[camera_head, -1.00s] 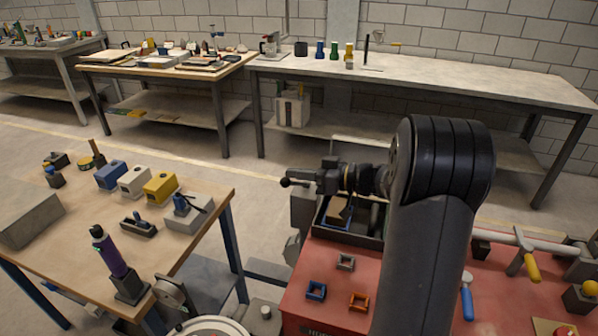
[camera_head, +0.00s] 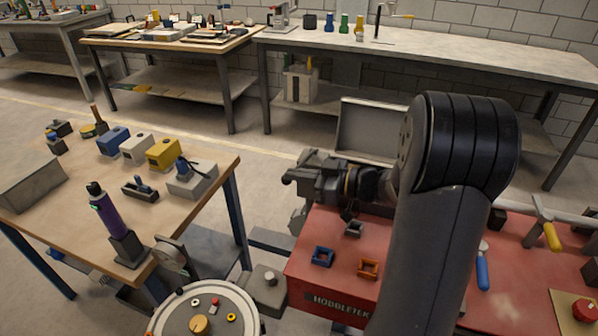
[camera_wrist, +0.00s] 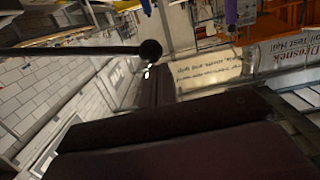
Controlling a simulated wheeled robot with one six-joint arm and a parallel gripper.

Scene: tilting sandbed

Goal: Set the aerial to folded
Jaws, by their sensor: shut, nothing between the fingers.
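My gripper (camera_head: 303,176) is shut and empty, held above the back left of the red bench. Its dark fingers (camera_wrist: 180,135) fill the lower part of the wrist view. A thin black rod with a round ball end (camera_wrist: 150,50) enters the wrist view from the left, above the fingers. It looks like an aerial, but I cannot tell what it is fixed to. No thing in the head view is clearly the aerial. My arm and gripper hide part of the red bench.
The red bench (camera_head: 330,283) carries a blue square ring (camera_head: 322,257), an orange one (camera_head: 368,268) and a blue-handled tool (camera_head: 482,270). A grey rimmed panel (camera_head: 370,130) stands behind my gripper. A wooden table (camera_head: 75,215) with a purple upright object (camera_head: 107,215) is at the left.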

